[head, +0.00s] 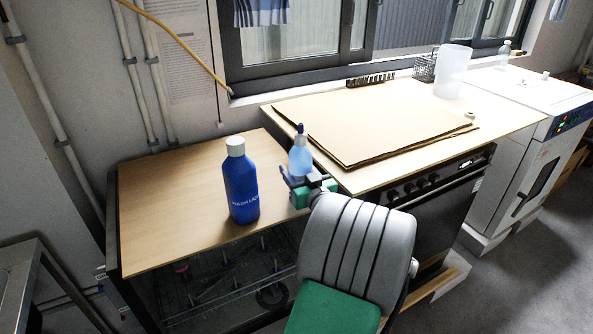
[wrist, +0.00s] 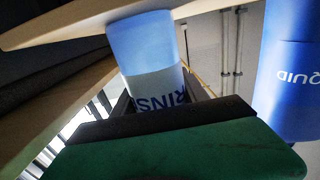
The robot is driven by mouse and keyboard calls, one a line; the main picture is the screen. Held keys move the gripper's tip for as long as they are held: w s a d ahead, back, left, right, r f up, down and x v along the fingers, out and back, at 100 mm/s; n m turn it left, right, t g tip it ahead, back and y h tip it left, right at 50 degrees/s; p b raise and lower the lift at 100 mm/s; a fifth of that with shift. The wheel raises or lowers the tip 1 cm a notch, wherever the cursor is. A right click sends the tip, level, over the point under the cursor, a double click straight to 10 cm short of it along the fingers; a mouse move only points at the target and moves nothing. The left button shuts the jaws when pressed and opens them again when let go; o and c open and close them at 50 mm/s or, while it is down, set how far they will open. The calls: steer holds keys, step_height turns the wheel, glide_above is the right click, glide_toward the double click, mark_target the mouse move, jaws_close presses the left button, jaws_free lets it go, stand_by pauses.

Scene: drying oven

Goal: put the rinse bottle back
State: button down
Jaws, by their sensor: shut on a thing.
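The rinse bottle (head: 300,158) is light blue with a dark blue cap and looks upright in the head view. My gripper (head: 299,184) is shut on its lower part, which the jaws partly hide. In the wrist view the rinse bottle (wrist: 145,48) sits between the dark jaws (wrist: 160,105), with part of its "RINS" label showing. It is by the gap between the left wooden top and the higher counter; I cannot tell whether its base touches anything.
A dark blue wash liquid bottle (head: 241,188) with a white cap stands close left on the wooden top (head: 165,205). Brown sheets (head: 370,115) lie on the counter to the right, with a translucent jug (head: 453,72) behind. The left wooden top is otherwise clear.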

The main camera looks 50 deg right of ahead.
steer(key=c, duration=0.6)
jaws_free()
steer(key=shift+r+p, duration=0.25)
steer(key=shift+p, duration=0.15)
steer(key=b+v, duration=0.1)
steer(key=v, duration=1.1)
steer(key=shift+b, duration=0.35)
steer(key=shift+a+f, duration=0.1)
